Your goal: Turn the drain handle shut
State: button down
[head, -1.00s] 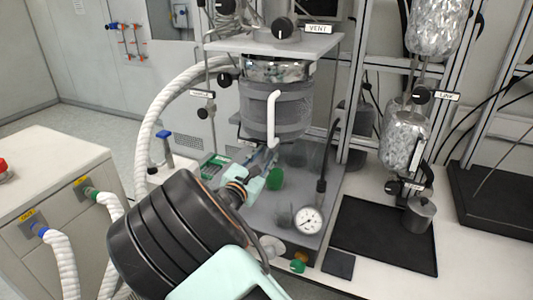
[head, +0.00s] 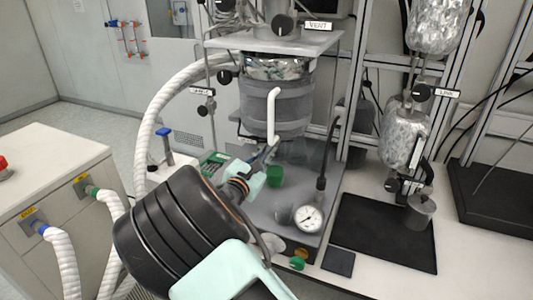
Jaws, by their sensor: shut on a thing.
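The reactor vessel (head: 277,103) hangs in its frame under a top plate with a white pipe down its front. My gripper (head: 266,158) is just below the vessel's bottom, in front of the frame. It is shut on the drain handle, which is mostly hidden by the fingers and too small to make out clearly. My wrist and arm hide much of the lower left of the frame.
A green cup-like thing (head: 275,176) is close to the right of my fingers. A pressure gauge (head: 308,217) stands on the base plate. A black mat (head: 385,232) with a grey pot (head: 420,210) lies to the right. A white hose (head: 160,105) curves at left.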

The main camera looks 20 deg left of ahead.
jog(key=shift+f, duration=0.1)
jog(key=m+b, duration=0.1)
jog(key=b, duration=0.2)
jog(key=m+b, duration=0.2)
jog(key=b, duration=0.1)
jog(key=shift+f+b, duration=0.25)
jog(key=shift+b, duration=0.15)
jog(key=m+b, duration=0.5)
jog(key=b, duration=0.6)
jog(key=m+b, duration=0.4)
jog(key=b, duration=0.4)
jog(key=shift+b, duration=0.35)
jog(key=m+b, duration=0.1)
jog(key=b, duration=0.2)
jog(key=shift+r+m, duration=0.2)
jog(key=shift+m, duration=0.2)
jog(key=shift+r+m+b, duration=0.2)
jog(key=shift+m+b, duration=0.1)
jog(key=shift+b, duration=0.05)
jog(key=c, duration=2)
grip_release()
